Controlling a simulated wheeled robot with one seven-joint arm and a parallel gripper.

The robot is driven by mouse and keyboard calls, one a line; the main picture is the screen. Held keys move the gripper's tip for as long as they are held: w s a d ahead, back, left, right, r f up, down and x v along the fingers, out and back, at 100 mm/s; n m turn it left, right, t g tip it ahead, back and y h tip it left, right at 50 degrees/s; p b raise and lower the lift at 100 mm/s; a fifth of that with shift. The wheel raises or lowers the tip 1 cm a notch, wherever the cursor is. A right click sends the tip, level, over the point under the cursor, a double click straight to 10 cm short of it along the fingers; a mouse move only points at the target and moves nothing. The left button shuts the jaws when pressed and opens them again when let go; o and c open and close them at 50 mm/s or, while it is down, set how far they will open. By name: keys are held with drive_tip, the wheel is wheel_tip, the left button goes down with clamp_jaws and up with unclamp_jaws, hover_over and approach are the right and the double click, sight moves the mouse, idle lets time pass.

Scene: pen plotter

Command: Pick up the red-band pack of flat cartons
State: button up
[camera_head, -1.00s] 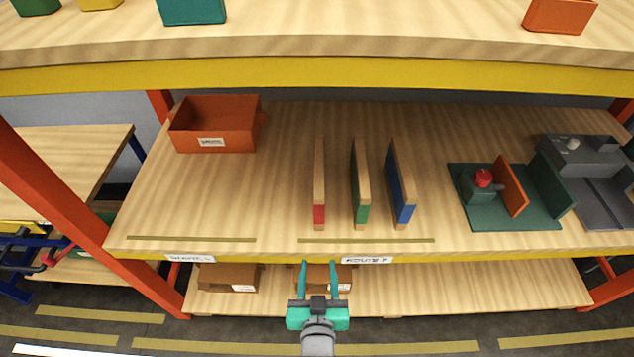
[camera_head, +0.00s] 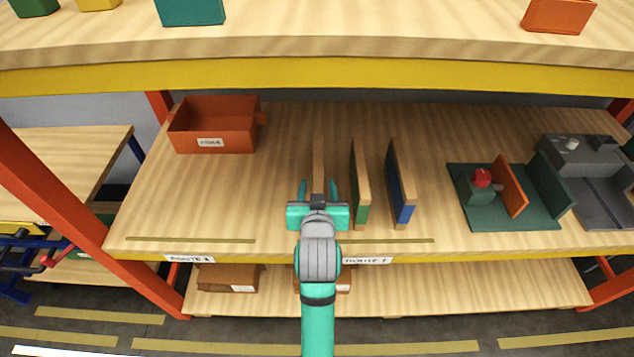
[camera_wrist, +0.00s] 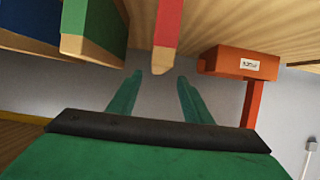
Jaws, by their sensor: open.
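The red-band pack (camera_head: 318,156) stands upright on edge on the middle shelf, the leftmost of three thin packs. My gripper (camera_head: 318,187) is open at its near end, one finger to each side of it in the head view. The gripper hides the red band there. In the wrist view the red band of the pack (camera_wrist: 169,25) shows at the top, lined up with the gap between my open fingers (camera_wrist: 158,85). The pack's near end appears just beyond the fingertips. I see no contact.
A green-band pack (camera_head: 359,180) and a blue-band pack (camera_head: 400,182) stand close on the right. An orange bin (camera_head: 215,130) sits at the back left. A dark green fixture (camera_head: 520,215) stands at the right. The upper shelf's yellow beam (camera_head: 317,75) runs above.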

sight(318, 176)
drive_tip(key=x, duration=0.4)
drive_tip(key=shift+w, duration=0.1)
drive_tip(key=x, duration=0.4)
drive_tip(key=shift+w+d+f, duration=0.1)
drive_tip(key=shift+d+f, duration=0.05)
drive_tip(key=shift+f, duration=0.1)
drive_tip(key=shift+w+f, duration=0.15)
drive_tip(key=shift+w, duration=0.25)
clamp_jaws()
